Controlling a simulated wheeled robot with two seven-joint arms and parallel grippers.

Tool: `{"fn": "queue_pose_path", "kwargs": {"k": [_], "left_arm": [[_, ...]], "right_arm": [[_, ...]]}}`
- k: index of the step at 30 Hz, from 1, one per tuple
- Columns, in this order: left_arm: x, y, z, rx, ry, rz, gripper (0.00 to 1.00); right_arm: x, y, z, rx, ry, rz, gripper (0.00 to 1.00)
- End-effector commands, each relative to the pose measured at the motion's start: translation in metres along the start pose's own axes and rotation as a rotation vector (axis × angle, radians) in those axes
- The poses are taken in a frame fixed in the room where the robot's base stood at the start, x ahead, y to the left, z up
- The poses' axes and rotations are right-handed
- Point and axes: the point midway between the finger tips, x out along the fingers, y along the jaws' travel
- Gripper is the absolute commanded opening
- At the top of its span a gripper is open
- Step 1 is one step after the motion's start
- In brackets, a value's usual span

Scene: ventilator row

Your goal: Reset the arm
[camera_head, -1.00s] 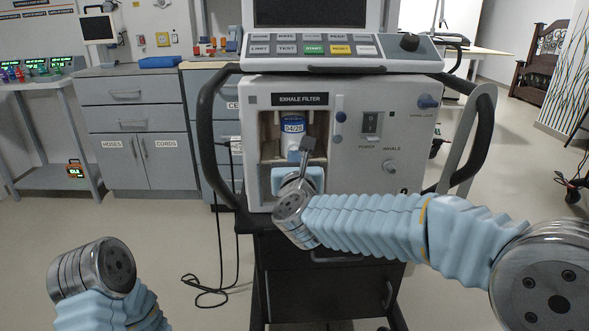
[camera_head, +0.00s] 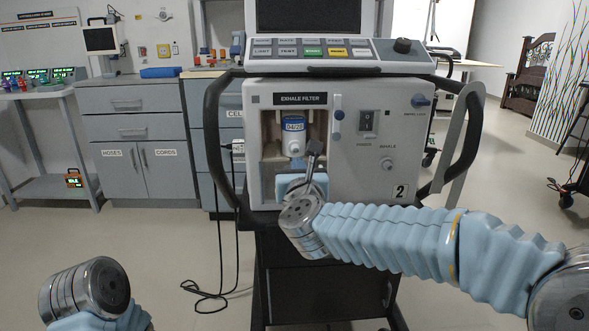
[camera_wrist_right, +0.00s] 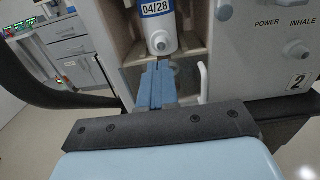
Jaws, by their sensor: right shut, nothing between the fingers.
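The ventilator (camera_head: 372,185) stands ahead, with an open bay under its EXHALE FILTER label. A white filter with a blue 04/28 label (camera_head: 295,127) hangs upright in the bay. My right arm (camera_head: 390,238) comes in from the right, and its light blue hand (camera_head: 290,184) is at the bay's lower front. In the right wrist view, the right gripper's blue fingers (camera_wrist_right: 157,70) are together and empty, below the filter's nozzle (camera_wrist_right: 160,43). The fingertips are hard to make out in the head view. My left arm (camera_head: 85,290) shows only at the lower left; its gripper is not in view.
A control panel (camera_head: 335,52) tops the ventilator, with dark side handles (camera_head: 213,140) close to my arm. A switch (camera_head: 367,122) and knobs are right of the bay. Grey cabinets (camera_head: 135,140) stand behind. A black cable (camera_head: 215,290) trails on the floor at left.

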Motion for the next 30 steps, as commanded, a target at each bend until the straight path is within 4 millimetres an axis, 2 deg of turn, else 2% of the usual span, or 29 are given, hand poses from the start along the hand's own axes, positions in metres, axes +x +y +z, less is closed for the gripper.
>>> {"fn": "queue_pose_path", "kwargs": {"k": [12, 16, 18, 20, 23, 24, 26, 27, 29, 30], "left_arm": [[0.009, -0.002, 0.001, 0.0, -0.004, 0.002, 0.0], [0.008, -0.002, 0.001, 0.0, -0.004, 0.002, 0.0], [0.004, -0.001, 0.001, 0.001, -0.005, 0.002, 0.0], [-0.001, 0.002, 0.002, 0.001, -0.005, 0.002, 0.0], [-0.012, 0.007, 0.002, 0.003, -0.006, 0.003, 0.0], [-0.017, 0.009, 0.002, 0.004, -0.006, 0.004, 0.0], [-0.024, 0.012, 0.002, 0.005, -0.006, 0.004, 0.0], [-0.029, 0.014, 0.002, 0.006, -0.007, 0.005, 0.0], [-0.035, 0.017, 0.003, 0.007, -0.007, 0.005, 0.0], [-0.04, 0.019, 0.003, 0.007, -0.008, 0.006, 0.0]], "right_arm": [[-0.069, 0.001, 0.0, 0.0, -0.002, 0.003, 0.0], [-0.076, 0.001, -0.004, -0.021, 0.006, 0.004, 0.0], [-0.071, 0.0, -0.017, -0.103, 0.029, 0.011, 0.0], [-0.061, -0.002, -0.041, -0.237, 0.07, 0.029, 0.0], [-0.042, -0.01, -0.106, -0.579, 0.175, 0.106, 0.0], [-0.037, -0.016, -0.139, -0.737, 0.225, 0.159, 0.0], [-0.037, -0.026, -0.192, -0.974, 0.297, 0.265, 0.0], [-0.042, -0.033, -0.227, -1.123, 0.338, 0.349, 0.0], [-0.055, -0.044, -0.277, -1.327, 0.387, 0.497, 0.0], [-0.068, -0.051, -0.309, -1.452, 0.408, 0.611, 0.0]]}}
